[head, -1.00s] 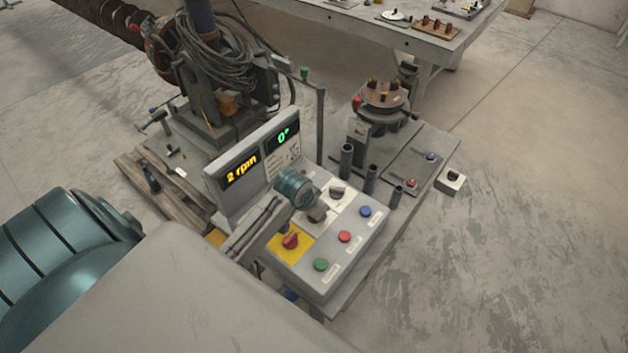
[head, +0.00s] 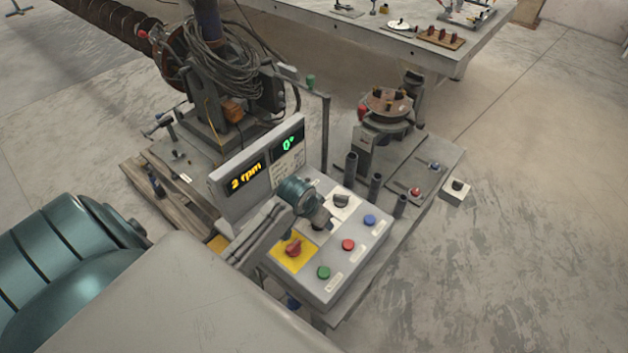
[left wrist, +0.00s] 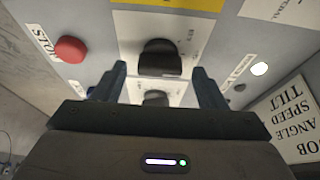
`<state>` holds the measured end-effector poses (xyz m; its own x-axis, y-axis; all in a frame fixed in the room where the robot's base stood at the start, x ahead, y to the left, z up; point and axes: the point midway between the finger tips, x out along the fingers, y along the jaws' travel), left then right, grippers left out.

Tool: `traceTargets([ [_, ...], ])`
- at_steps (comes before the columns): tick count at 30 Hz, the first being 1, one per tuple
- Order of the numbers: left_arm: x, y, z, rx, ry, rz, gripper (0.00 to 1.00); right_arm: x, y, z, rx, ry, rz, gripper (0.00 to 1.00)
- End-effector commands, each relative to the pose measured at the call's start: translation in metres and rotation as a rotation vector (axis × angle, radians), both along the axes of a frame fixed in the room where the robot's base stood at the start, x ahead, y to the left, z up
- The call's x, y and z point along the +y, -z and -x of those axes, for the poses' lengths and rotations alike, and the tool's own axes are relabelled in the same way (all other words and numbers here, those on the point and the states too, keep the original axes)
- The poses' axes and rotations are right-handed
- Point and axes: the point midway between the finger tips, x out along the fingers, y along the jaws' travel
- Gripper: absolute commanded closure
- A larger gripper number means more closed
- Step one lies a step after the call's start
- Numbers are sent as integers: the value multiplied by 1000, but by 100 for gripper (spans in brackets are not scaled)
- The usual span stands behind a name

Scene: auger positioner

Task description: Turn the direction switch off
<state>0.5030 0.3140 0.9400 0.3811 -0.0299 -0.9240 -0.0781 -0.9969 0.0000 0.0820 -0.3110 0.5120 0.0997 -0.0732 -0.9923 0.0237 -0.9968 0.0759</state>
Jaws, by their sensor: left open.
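The grey control box (head: 335,283) carries a red knob (head: 293,247) on a yellow plate and a black knob (head: 341,201) on a white plate. In the left wrist view, a middle black knob (left wrist: 160,58) sits by the yellow plate, with another black knob (left wrist: 155,98) nearer the gripper. My left gripper (left wrist: 159,75) is open above the panel, its fingers on either side of the knobs' line. In the head view, my left gripper (head: 322,222) covers much of the middle knob. I cannot read which knob is labelled direction. My right gripper is not in view.
Green (head: 323,272), red (head: 348,244) and blue (head: 369,220) buttons line the panel's front. Displays behind read 2 rpm (head: 246,177) and 0° (head: 288,144). Dark upright tubes (head: 351,167) stand behind the box. A lit white lamp (left wrist: 260,68) shows in the wrist view.

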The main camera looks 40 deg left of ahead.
Motion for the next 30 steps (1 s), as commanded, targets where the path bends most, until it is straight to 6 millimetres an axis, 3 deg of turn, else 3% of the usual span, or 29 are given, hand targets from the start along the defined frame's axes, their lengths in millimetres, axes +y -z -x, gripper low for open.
traceTargets([
  [16, 3, -84, 35, -5, 1, -2, 34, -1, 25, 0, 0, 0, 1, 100],
  [21, 3, -96, 40, -2, 1, -1, 34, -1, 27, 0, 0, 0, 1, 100],
  [30, 3, -97, 41, -1, 0, -1, 34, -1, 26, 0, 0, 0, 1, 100],
])
